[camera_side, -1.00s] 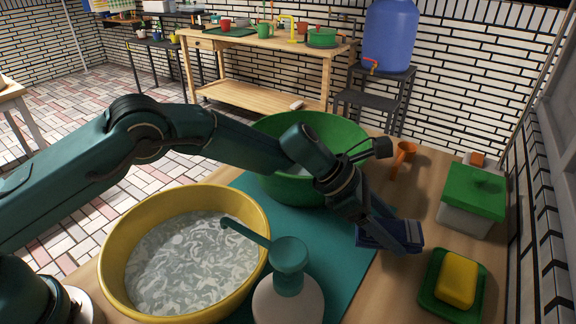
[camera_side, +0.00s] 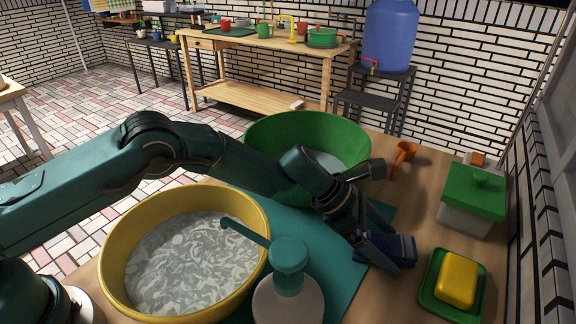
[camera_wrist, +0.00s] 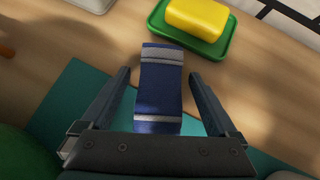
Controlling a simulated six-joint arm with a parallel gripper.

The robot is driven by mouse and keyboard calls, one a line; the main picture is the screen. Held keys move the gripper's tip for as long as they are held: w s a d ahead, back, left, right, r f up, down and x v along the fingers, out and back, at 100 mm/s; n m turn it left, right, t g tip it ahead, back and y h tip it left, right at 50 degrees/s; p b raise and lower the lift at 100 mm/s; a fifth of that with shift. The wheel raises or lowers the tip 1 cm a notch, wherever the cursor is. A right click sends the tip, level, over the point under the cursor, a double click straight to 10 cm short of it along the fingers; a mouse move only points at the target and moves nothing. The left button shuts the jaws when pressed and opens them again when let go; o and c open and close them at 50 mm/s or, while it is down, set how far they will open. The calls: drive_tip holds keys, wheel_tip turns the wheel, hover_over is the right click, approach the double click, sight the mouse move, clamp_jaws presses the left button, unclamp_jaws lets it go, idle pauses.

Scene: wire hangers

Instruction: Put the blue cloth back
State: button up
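The blue cloth (camera_side: 402,246) is a folded dark blue strip with pale grey stripes. In the wrist view the cloth (camera_wrist: 159,92) lies lengthwise between my fingers, with a visible gap on each side. It seems to rest on the wooden counter, its near end by the edge of the teal mat (camera_wrist: 72,98). My gripper (camera_side: 393,250) is open and low over the cloth, with one finger on either side; it also shows in the wrist view (camera_wrist: 160,75). The near finger hides part of the cloth in the side view.
A yellow basin (camera_side: 112,262) of sudsy water and a green basin (camera_side: 300,122) stand on the counter. A white soap pump (camera_side: 288,300) stands in front. A yellow soap (camera_side: 456,279) on a green dish (camera_side: 436,300) and a green-lidded box (camera_side: 472,212) are at right.

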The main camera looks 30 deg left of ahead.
drive_tip(key=shift+r, duration=0.1)
drive_tip(key=shift+r, duration=0.3)
drive_tip(key=shift+a+r, duration=0.15)
drive_tip(key=shift+r, duration=0.1)
drive_tip(key=s+a+r+m, duration=0.5)
drive_tip(key=s+a+r, duration=0.2)
drive_tip(key=a+r, duration=0.5)
drive_tip(key=s+a+r+m+t+y, duration=0.2)
drive_tip(key=s+a+m+y, duration=0.6)
drive_tip(key=s+a+m, duration=0.7)
drive_tip(key=s+m, duration=0.2)
drive_tip(key=s, duration=0.2)
drive_tip(key=shift+s+a+m+y, duration=0.15)
drive_tip(key=shift+a+m+y, duration=0.15)
drive_tip(key=shift+a, duration=0.1)
drive_tip(key=shift+r, duration=0.15)
